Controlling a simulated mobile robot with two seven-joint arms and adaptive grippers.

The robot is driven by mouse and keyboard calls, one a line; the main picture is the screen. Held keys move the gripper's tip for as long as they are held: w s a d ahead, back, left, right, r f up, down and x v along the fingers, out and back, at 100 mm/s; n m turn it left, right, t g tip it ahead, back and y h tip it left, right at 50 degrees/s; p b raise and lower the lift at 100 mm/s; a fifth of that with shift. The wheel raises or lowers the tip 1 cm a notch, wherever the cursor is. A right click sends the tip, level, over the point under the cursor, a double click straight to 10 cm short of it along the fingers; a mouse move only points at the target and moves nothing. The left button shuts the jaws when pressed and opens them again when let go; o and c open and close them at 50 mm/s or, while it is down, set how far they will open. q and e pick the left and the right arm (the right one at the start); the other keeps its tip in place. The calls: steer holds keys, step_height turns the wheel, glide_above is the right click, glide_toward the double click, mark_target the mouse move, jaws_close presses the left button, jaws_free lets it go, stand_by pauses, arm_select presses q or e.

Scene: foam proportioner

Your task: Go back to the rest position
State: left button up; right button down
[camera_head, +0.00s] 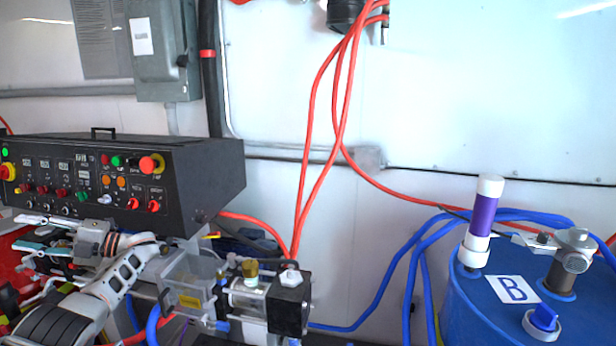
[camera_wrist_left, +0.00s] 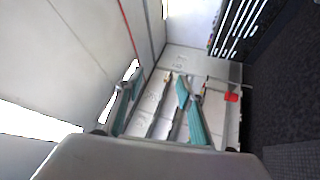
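My left arm comes in from the lower left in the head view. Its gripper (camera_head: 24,232) is in front of the lower left part of the black control panel box (camera_head: 205,172), with its fingers pointing left. In the left wrist view, the two teal-padded fingers of the left gripper (camera_wrist_left: 158,100) stand apart with nothing between them. The gripper is open and empty. My right gripper is in neither view.
Right of my left arm is a pump assembly with clear parts and a black block (camera_head: 289,303). A blue drum (camera_head: 470,318) marked B stands at the right. Red hoses (camera_head: 312,150) hang in the middle, and blue hoses (camera_head: 385,285) run below. A grey electrical box (camera_head: 160,70) is on the wall.

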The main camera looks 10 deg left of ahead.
arm_select(q)
steer(key=s+a+r+n+g+h, duration=0.1)
steer(key=s+a+r+n+g, duration=0.25)
steer(key=s+a, duration=0.45)
steer(key=w+d+f+n+t+h, duration=0.1)
steer(key=w+d+f+t, duration=0.15)
steer(key=f+t, duration=0.95)
steer(key=w+d+f+n+t+h, duration=0.1)
steer(key=w+f+n+t+h, duration=0.2)
steer(key=f, duration=1.7)
steer(key=s+d+f+n+t+h, duration=0.2)
steer(key=d+f+t+h, duration=0.25)
steer(key=d+f, duration=0.7)
steer(key=s+d+f+n+t+h, duration=0.1)
steer(key=s+d+f+n+h, duration=0.3)
steer(key=d, duration=0.4)
steer(key=s+d+f+n+t+h, duration=0.1)
steer(key=s+d+f+n+h, duration=0.3)
steer(key=d, duration=0.5)
steer(key=s+d+r+n+t+h, duration=0.1)
steer(key=s+d+n+h, duration=0.1)
steer(key=s+d, duration=0.35)
steer(key=s+d+r+n+h, duration=0.1)
steer(key=s+d+n+h, duration=0.15)
steer(key=d, duration=0.65)
steer(key=d+n+t, duration=0.1)
steer(key=d+n, duration=0.4)
steer(key=d, duration=0.8)
steer(key=shift+s+n+y, duration=0.15)
steer(key=shift+n+y, duration=0.15)
